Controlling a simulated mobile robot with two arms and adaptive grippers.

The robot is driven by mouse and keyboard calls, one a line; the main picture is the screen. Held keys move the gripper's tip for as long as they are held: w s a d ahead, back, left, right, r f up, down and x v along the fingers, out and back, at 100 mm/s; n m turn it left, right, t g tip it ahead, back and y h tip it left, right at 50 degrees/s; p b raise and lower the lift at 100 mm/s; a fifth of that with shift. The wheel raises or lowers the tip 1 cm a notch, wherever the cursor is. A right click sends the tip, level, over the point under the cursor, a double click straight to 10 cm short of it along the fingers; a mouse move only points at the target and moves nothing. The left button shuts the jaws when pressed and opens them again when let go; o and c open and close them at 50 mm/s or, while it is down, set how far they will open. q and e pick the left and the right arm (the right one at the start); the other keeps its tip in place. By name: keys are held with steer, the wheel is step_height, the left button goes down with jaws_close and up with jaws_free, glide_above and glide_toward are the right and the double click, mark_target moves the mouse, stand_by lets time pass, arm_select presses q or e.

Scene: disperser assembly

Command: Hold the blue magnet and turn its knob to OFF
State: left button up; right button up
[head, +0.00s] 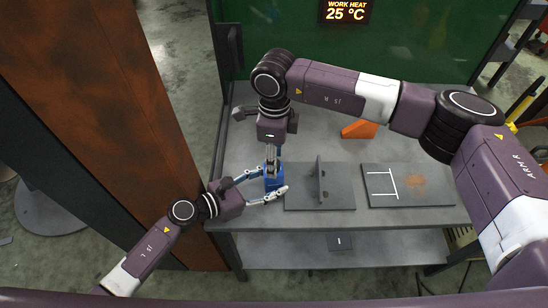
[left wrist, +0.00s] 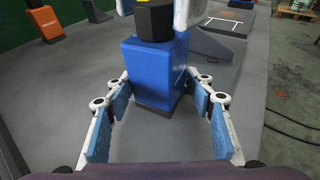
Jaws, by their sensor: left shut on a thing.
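The blue magnet (head: 273,182) stands upright near the front left of the grey table. My left gripper (head: 268,185) comes from the left with its fingers on both sides of the magnet, shut on it. In the left wrist view, the blue block (left wrist: 154,72) sits between the blue-padded fingers. Its black knob (left wrist: 155,22) is on top, with a yellow mark at the picture's upper edge. My right gripper (head: 271,158) points down over the magnet, its pale fingers on either side of the knob. Whether they grip it is unclear. The knob's OFF mark is not readable.
A grey plate with an upright bracket (head: 320,182) stands right of the magnet. A flat plate with white lines (head: 407,186) lies farther right. An orange block (head: 360,129) is at the back. A brown column (head: 130,110) rises left of the table.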

step_height(320, 180, up, 12)
stand_by(0.6)
arm_select(q)
steer(key=o, duration=1.7)
